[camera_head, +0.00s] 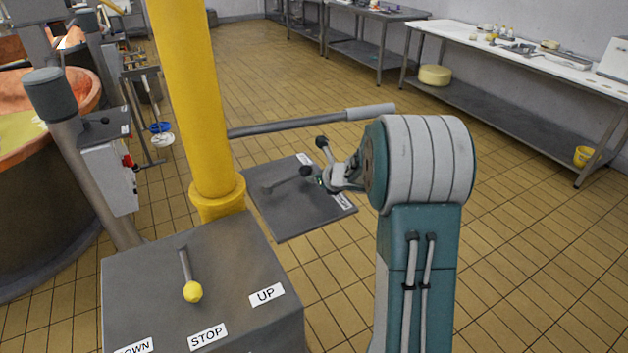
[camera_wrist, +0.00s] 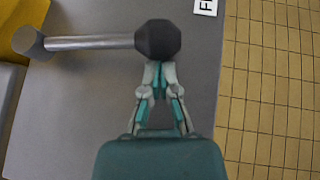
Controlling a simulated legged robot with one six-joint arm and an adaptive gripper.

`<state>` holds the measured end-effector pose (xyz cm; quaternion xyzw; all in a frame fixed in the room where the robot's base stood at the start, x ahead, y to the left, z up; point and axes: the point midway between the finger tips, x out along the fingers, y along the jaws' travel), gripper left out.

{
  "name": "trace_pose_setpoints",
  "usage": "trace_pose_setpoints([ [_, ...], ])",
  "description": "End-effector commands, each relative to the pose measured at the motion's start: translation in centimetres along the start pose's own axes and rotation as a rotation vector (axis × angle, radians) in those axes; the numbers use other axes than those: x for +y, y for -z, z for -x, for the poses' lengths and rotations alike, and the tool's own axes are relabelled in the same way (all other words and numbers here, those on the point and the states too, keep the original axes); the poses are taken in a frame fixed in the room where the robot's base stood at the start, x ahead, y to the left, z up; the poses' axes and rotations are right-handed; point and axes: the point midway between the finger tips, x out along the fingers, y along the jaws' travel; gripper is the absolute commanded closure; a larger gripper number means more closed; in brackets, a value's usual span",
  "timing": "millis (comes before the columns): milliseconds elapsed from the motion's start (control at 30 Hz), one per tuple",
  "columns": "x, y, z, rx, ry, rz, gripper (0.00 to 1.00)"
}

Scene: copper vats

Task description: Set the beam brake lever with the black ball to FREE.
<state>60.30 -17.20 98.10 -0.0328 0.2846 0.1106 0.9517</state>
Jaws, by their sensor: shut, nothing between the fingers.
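The beam brake lever is a grey rod with a black ball (camera_head: 305,170) at its end, above a grey plate (camera_head: 290,222) beside the yellow column. In the wrist view the black ball (camera_wrist: 158,39) is at top centre, with its rod running left to a round pivot. A white label starting with F (camera_wrist: 206,6) lies beyond the ball, cut off by the top edge. My gripper (camera_head: 324,180) is shut and empty, close to the right of the ball. In the wrist view my fingertips (camera_wrist: 158,66) meet the ball's lower edge; contact is unclear.
A console (camera_head: 200,270) with a yellow-ball lever (camera_head: 192,291) and labels DOWN, STOP, UP stands in front. The yellow column (camera_head: 185,90) rises behind it. A grey bar (camera_head: 290,125) extends right from the column. A copper vat (camera_head: 40,190) is left. Floor at right is clear.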

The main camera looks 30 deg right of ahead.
Motion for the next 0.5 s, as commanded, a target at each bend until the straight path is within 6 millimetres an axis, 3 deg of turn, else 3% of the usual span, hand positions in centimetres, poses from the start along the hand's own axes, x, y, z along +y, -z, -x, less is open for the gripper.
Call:
trace_pose_setpoints([
  [500, -0.8, -2.2, -3.1, -0.004, -0.246, 0.163, 1.0],
])
